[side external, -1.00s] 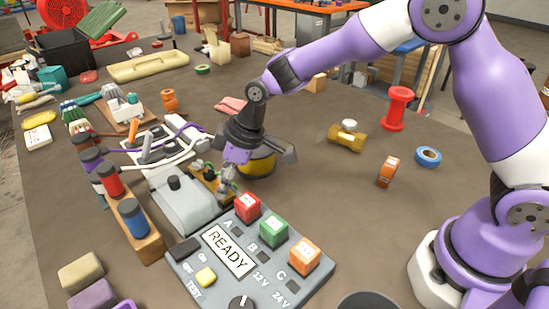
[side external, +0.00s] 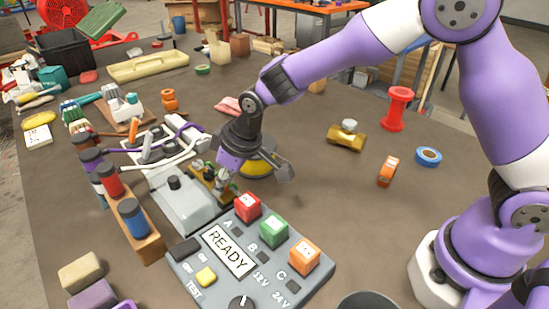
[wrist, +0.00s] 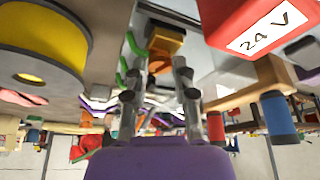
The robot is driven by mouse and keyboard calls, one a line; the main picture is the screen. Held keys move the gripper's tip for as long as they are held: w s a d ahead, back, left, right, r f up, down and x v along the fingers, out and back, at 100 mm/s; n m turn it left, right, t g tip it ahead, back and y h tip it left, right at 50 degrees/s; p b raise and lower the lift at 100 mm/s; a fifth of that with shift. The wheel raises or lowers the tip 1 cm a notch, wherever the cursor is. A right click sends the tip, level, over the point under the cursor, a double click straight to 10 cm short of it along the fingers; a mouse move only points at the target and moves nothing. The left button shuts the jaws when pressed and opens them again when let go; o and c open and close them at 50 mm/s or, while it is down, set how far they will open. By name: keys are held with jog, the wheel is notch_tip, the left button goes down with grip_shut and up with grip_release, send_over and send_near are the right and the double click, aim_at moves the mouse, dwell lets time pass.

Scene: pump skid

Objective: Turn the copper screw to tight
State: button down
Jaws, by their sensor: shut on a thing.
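The copper screw (wrist: 159,62) shows as an orange-brown piece between my fingertips in the wrist view, in front of a yellow block. Its head is mostly hidden by the fingers, and its turn angle cannot be read. My gripper (wrist: 159,66) is shut on it; a finger stands on each side. In the side view my gripper (side external: 222,184) reaches down at a tilt to the small brass-coloured terminal board (side external: 204,178) beside the grey housing. The screw is too small and covered to make out there.
The grey READY panel (side external: 191,271) with red (side external: 247,207), green (side external: 274,231) and orange (side external: 305,256) blocks stands close in front. A yellow spool (side external: 257,168) is just behind my gripper. A wooden rack (side external: 150,248) with coloured cylinders and cables lies left. The table right of the spool is fairly clear.

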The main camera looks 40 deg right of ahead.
jog(key=m, duration=0.2)
jog(key=m+h, duration=0.1)
jog(key=m, duration=0.1)
jog(key=m+h, duration=0.1)
jog(key=m, duration=0.1)
jog(key=shift+a+f, duration=0.1)
jog(key=shift+a, duration=0.25)
jog(key=m+h, duration=0.1)
jog(key=m, duration=0.1)
jog(key=m+h, duration=0.1)
jog(key=m, duration=0.4)
jog(key=shift+a+g+h, duration=0.25)
jog(key=shift+g+h, duration=0.15)
jog(key=shift+m, duration=0.3)
jog(key=c, duration=0.7)
grip_release()
jog(key=shift+w, duration=0.1)
jog(key=shift+v, duration=6.05)
